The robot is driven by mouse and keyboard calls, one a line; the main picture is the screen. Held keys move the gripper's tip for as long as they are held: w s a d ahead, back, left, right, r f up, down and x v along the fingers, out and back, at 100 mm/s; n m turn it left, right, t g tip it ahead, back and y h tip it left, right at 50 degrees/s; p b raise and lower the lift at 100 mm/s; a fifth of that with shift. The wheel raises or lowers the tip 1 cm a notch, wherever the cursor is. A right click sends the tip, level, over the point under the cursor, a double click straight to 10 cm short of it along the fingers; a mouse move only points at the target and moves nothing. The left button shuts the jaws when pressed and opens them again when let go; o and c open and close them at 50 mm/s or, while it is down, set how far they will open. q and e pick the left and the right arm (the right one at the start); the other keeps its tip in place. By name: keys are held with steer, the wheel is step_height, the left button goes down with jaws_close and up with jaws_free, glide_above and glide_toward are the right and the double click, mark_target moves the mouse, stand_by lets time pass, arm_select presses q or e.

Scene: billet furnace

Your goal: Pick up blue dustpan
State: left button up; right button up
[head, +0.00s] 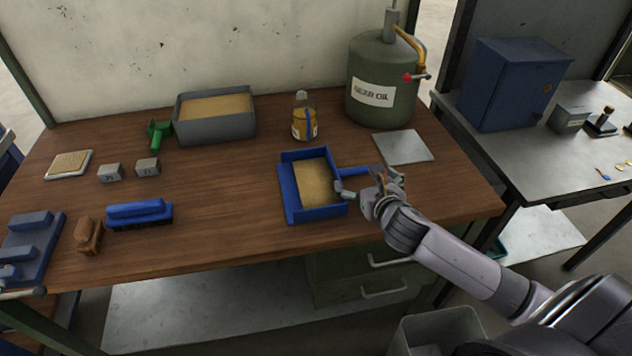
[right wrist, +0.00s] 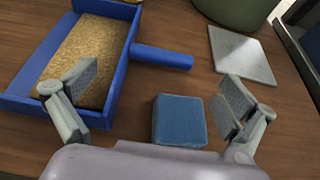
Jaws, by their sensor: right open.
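The blue dustpan (head: 290,203) lies flat on the wooden table, with tan grainy material in its pan. Its handle points right in the head view. My right gripper (head: 362,185) is by the handle side, partly covering the dustpan's right edge. In the right wrist view, the dustpan (right wrist: 118,72) is at the upper left and its handle (right wrist: 162,57) lies beyond the fingertips. My right gripper (right wrist: 158,88) is open, with nothing between its fingers held. Its left finger overlaps the pan's near side. My left gripper is not in view.
A blue block (right wrist: 179,120) lies on the table below the open fingers. A grey plate (head: 404,147) and an oil tank (head: 382,75) stand beyond. A bottle (head: 304,122), a grey sand bin (head: 215,133) and a blue brush (head: 139,214) are left. Bare wood lies between brush and dustpan.

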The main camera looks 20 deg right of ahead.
mark_target(354, 170)
steer(key=shift+f+p+x, duration=0.1)
steer(key=shift+p+x, duration=0.15)
steer(key=shift+x, duration=1.95)
steer(key=shift+f+p+x, duration=0.15)
steer(key=shift+p+x, duration=0.1)
steer(key=shift+x, duration=1.9)
steer(key=shift+s, duration=0.15)
steer(key=shift+r, duration=0.1)
steer(key=c, duration=1.3)
